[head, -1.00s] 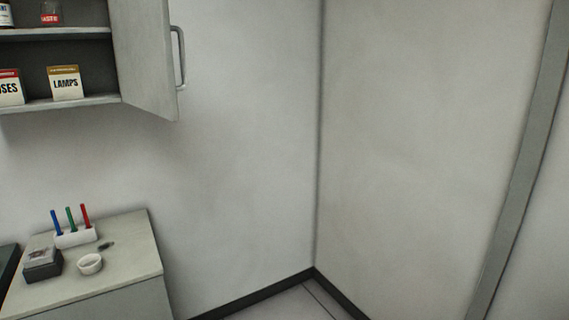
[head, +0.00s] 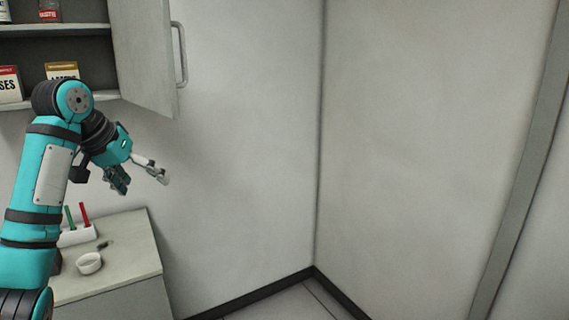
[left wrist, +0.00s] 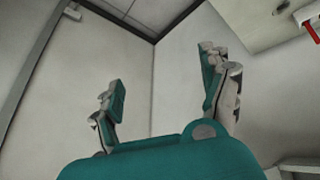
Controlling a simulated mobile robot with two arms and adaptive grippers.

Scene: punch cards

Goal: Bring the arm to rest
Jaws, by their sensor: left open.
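My left arm (head: 45,180) comes in from the left in the head view and rises in front of the cabinet and the counter. My left gripper (head: 142,182) is open and empty in the air, above the counter top and in front of the wall. In the left wrist view, its two fingers (left wrist: 165,100) stand well apart with nothing between them. My right gripper is not in view.
An open wall cabinet (head: 90,105) with its door (head: 145,60) swung out is at upper left. The floor and corner to the right are clear.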

